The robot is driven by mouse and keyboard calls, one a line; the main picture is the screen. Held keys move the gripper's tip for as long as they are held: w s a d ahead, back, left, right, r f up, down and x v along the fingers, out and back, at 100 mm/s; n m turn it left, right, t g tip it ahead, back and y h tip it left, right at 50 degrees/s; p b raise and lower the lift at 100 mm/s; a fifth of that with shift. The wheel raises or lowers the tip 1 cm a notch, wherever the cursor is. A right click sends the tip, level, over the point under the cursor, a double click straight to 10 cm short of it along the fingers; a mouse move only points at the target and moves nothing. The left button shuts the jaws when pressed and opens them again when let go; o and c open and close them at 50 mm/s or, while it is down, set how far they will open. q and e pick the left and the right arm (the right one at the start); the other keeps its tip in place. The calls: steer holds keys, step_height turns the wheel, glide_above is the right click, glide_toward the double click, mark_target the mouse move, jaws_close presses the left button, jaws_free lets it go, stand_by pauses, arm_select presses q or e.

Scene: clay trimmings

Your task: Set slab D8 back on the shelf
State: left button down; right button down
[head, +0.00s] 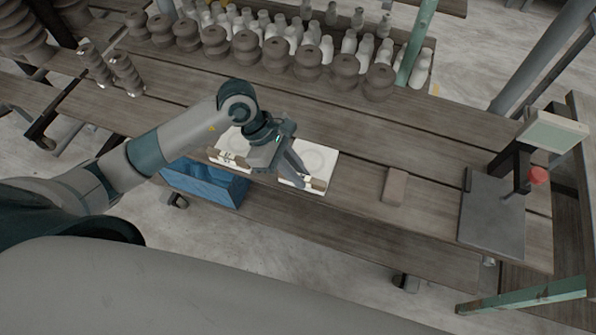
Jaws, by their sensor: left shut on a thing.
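My left gripper (283,161) reaches in from the left and points down over the front part of the wooden bench. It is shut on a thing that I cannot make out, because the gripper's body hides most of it. White flat pieces with round marks show on both sides of the gripper, one at the left (231,136) and one at the right (318,160). Small brown-and-white items show at their front edges. I cannot read any label, so I cannot tell which thing is slab D8. My right gripper is not in view.
The wooden bench (365,160) has free room right of the gripper. A small brown block (395,187) lies there, then a grey plate (492,222) with a display post. Brown and white vessels (308,60) line the back. A blue crate (207,188) stands below.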

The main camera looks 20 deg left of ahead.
arm_select(q)
steer(key=shift+f, duration=0.4)
steer(key=shift+f, duration=0.2)
steer(key=c, duration=1.7)
jaws_free()
steer(key=shift+c, duration=0.2)
steer(key=shift+r, duration=0.1)
